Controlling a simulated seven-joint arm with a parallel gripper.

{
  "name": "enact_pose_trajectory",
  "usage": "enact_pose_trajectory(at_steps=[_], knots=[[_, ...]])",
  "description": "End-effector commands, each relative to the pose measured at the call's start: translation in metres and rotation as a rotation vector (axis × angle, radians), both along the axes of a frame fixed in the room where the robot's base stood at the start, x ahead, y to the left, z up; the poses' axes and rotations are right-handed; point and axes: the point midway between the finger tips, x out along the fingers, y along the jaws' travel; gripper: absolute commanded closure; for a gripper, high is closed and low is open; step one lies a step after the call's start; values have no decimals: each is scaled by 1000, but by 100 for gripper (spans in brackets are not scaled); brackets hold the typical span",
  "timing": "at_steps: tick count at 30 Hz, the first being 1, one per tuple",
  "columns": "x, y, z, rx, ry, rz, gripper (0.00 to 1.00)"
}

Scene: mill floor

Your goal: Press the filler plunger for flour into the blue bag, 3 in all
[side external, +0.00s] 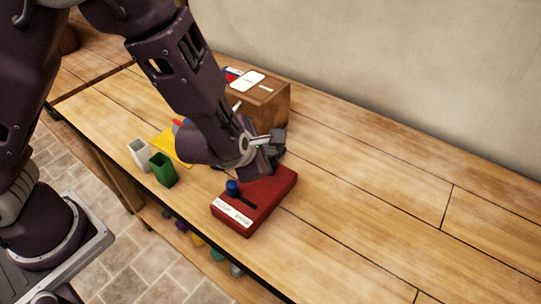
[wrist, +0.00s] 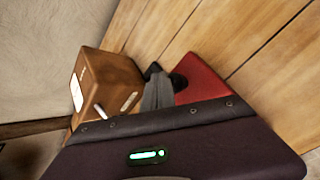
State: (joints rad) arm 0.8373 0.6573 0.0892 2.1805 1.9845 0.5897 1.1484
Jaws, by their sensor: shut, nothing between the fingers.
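My gripper (side external: 272,156) is shut and empty, just above the far part of a red box (side external: 262,200). The red box has a blue knob (side external: 232,187), a dark slot and a white label at its near end. In the wrist view my fingers (wrist: 164,78) are in front of the red box (wrist: 208,78). A brown wooden box (side external: 270,104) with white plates on top stands behind my gripper; it also shows in the wrist view (wrist: 112,75), with a pale lever. I cannot tell which part is the flour plunger. No blue bag shows clearly.
A green open container (side external: 163,170) and a white one (side external: 139,154) stand near the table's front edge. A yellow flat piece (side external: 172,146) lies behind them, partly hidden by my arm. Several coloured things show below the edge. The table (side external: 390,205) is clear to the right.

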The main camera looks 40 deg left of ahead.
Motion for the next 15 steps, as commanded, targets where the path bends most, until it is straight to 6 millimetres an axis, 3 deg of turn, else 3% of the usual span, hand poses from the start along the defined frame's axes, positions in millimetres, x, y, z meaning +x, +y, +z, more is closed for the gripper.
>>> enact_pose_trajectory(at_steps=[15], knots=[[0,0,-7,0,1,1,100]])
